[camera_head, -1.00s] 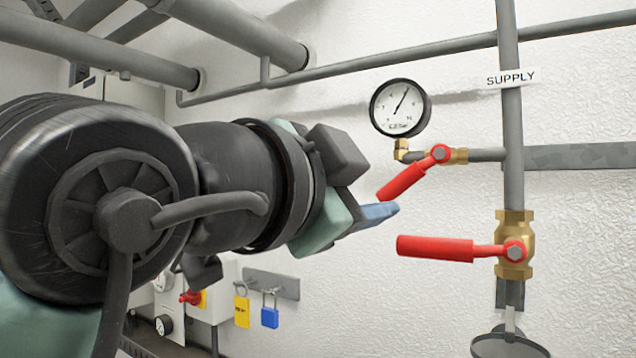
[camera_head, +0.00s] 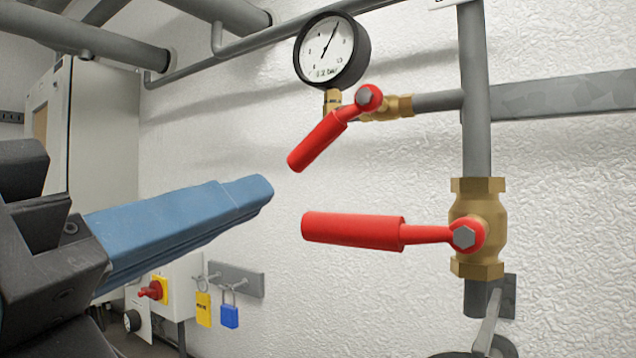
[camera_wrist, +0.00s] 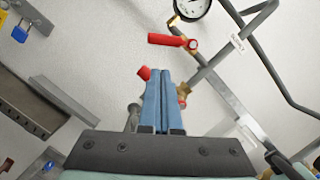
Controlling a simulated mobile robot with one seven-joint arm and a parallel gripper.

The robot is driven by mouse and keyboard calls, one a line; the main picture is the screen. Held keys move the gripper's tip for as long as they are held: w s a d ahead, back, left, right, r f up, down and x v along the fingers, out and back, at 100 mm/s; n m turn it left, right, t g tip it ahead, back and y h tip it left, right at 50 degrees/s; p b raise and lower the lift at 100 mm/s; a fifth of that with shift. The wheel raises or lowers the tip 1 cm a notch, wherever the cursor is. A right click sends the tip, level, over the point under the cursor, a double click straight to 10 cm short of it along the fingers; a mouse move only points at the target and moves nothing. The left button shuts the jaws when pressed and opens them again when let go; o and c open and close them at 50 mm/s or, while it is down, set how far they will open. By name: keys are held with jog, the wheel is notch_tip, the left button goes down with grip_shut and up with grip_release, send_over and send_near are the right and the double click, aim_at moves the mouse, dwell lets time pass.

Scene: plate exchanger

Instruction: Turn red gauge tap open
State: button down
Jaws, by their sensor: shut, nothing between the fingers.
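The red gauge tap (camera_head: 318,142) is a red lever on a brass fitting below the round gauge (camera_head: 332,50). Its handle slants down and to the left from its pivot. In the wrist view the lever (camera_wrist: 168,40) lies beyond my fingertips, near the top. My gripper (camera_head: 264,188) has blue fingers, shut together and empty. In the head view the fingertips are left of both red levers, at a height between them. In the wrist view my gripper (camera_wrist: 153,76) partly hides the lower red lever (camera_wrist: 143,73). I see no contact with the gauge tap.
A second red lever (camera_head: 352,230) lies nearly level on a brass valve (camera_head: 478,228) on the vertical grey supply pipe (camera_head: 474,100). Yellow (camera_head: 203,308) and blue (camera_head: 229,315) padlocks hang at lower left. The white wall in front of my fingers is close behind the levers.

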aim_at(314, 211)
jog(key=shift+m, duration=0.3)
jog(key=p+x, duration=0.4)
jog(key=x, duration=0.5)
jog(key=shift+w+d, duration=0.1)
jog(key=shift+w, duration=0.2)
jog(key=shift+d, duration=0.15)
